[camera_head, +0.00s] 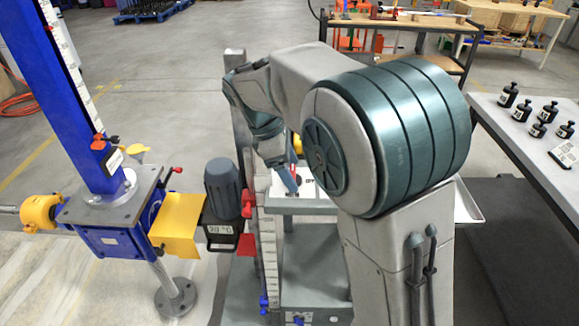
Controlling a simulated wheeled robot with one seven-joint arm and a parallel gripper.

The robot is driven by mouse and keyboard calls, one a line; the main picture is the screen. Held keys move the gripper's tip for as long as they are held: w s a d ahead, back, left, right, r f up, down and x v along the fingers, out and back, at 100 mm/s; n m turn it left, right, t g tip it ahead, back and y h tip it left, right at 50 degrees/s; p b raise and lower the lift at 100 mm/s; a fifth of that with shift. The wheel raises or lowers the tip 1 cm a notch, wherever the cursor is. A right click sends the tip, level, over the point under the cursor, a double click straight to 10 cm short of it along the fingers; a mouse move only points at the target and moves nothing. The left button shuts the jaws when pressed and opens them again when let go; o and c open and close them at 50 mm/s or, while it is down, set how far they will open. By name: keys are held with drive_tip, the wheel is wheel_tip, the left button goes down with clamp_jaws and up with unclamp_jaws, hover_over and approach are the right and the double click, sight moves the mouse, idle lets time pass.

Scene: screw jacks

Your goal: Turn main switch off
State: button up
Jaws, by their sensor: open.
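My gripper (290,180) is at the lower end of my arm, just left of the big teal joint, over a grey box with a pale top (305,204). It is open, small in the view and partly covered by my arm. Its fingertips are hard to make out, and I cannot tell whether they touch anything. A small red and yellow patch (297,144) shows beside my wrist. I cannot tell whether it belongs to the main switch. No main switch can be clearly made out, and my arm covers much of that area.
A blue screw jack (115,220) with a yellow guard (178,225) and dark motor (223,188) stands left. A white scale post (268,250) with red clamps is close to my arm. A grey table (520,125) with black weights stands right. Open floor lies behind.

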drive_tip(key=c, duration=1)
drive_tip(key=shift+p, duration=0.3)
drive_tip(key=m+p, duration=0.1)
drive_tip(key=m, duration=0.1)
drive_tip(key=m+g+p, duration=0.1)
drive_tip(key=p, duration=0.1)
drive_tip(key=shift+w+r+m, duration=0.15)
drive_tip(key=shift+r+m, duration=0.05)
drive_tip(key=shift+m, duration=0.2)
drive_tip(key=m+g+p, duration=0.1)
drive_tip(key=m, duration=0.1)
drive_tip(key=m+g+y+p, duration=0.1)
drive_tip(key=m+p, duration=0.1)
drive_tip(key=shift+w+d+m, duration=0.1)
drive_tip(key=shift+m, duration=0.2)
drive_tip(key=m+p, duration=0.1)
drive_tip(key=m, duration=0.1)
drive_tip(key=m+y+p, duration=0.1)
drive_tip(key=m, duration=0.1)
drive_tip(key=shift+d+f+g+y, duration=0.1)
drive_tip(key=shift+g+y, duration=0.2)
drive_tip(key=shift+g, duration=0.1)
drive_tip(key=shift+w+d+m+y+p, duration=0.1)
drive_tip(key=shift+m+y+p, duration=0.7)
drive_tip(key=shift+m, duration=2)
